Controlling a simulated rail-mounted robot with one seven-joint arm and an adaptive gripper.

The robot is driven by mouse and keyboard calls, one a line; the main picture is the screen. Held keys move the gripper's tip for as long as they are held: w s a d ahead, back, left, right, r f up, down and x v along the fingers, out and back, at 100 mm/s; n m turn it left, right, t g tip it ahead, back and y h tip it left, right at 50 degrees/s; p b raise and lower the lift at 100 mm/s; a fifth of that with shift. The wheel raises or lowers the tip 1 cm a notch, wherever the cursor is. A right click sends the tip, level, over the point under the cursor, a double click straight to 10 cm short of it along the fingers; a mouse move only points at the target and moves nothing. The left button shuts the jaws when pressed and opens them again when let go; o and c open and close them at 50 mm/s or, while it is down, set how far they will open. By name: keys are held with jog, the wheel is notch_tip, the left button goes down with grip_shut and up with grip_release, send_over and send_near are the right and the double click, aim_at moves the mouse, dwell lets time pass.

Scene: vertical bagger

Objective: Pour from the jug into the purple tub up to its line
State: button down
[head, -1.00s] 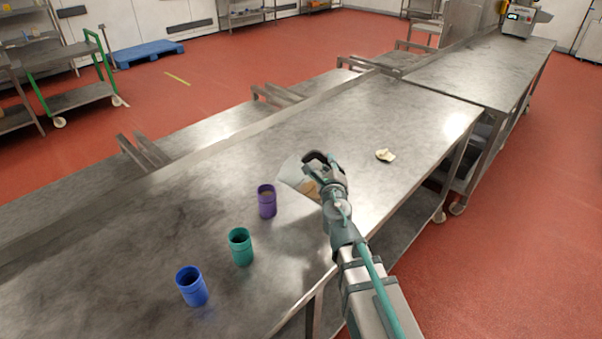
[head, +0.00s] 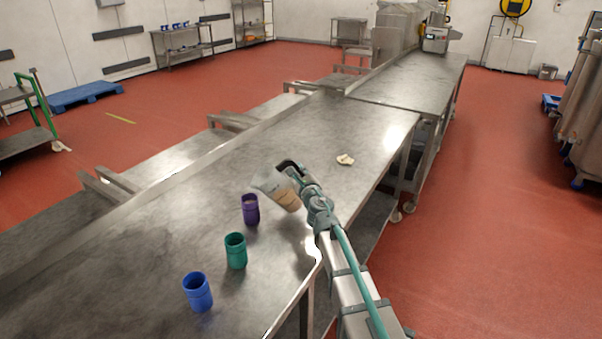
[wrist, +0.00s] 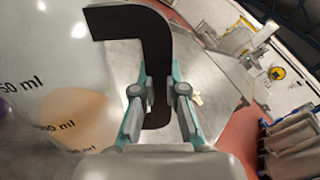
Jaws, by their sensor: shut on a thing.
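My gripper (head: 302,178) is shut on the black handle of the jug (head: 270,181). The jug is translucent with dark volume marks and holds a tan content. It is tilted to the left above the table, with its rim near the purple tub (head: 251,211). In the wrist view the gripper fingers (wrist: 158,100) close on the black handle, and the jug (wrist: 60,60) fills the left side. The purple tub stands upright just left of the jug; some light content seems to show inside. Its line cannot be made out. No falling stream is clearly visible.
A teal tub (head: 236,252) and a blue tub (head: 198,293) stand in a row nearer me on the steel table (head: 130,285). A small pale lump (head: 345,159) lies beyond the jug.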

jog(key=shift+w+d+f+m+b, duration=0.15)
jog(key=shift+f+m+b, duration=0.1)
jog(key=shift+f+m, duration=0.3)
jog(key=shift+w+d+f+m+b, duration=0.15)
jog(key=shift+f+m+b, duration=0.1)
jog(key=shift+f+m, duration=0.25)
jog(key=shift+s+a+r+m+p, duration=0.1)
jog(key=shift+r+m+p, duration=0.25)
jog(key=shift+r+p, duration=0.15)
jog(key=shift+s+a+r+m+p, duration=0.1)
jog(key=shift+r+m+p, duration=0.25)
jog(key=shift+p, duration=0.2)
jog(key=shift+a+r+m+p, duration=0.1)
jog(key=shift+r+m+p, duration=0.25)
jog(key=shift+m, duration=0.2)
jog(key=r+m+p, duration=0.1)
jog(key=a+r+m+p, duration=0.1)
jog(key=r, duration=0.1)
jog(key=shift+s+a+r+m+p, duration=0.15)
jog(key=shift+s+m+p, duration=0.1)
jog(key=shift+m+p, duration=0.15)
jog(key=shift+w+d+r+p, duration=0.1)
jog(key=shift+d+r+p, duration=0.15)
jog(key=shift+p, duration=0.15)
jog(key=w+d+r+p, duration=0.1)
jog(key=w+d+p, duration=0.1)
jog(key=d+p, duration=0.3)
jog(key=shift+w+d+r, duration=0.4)
jog(key=shift+d, duration=1.1)
jog(key=shift+a+f, duration=0.1)
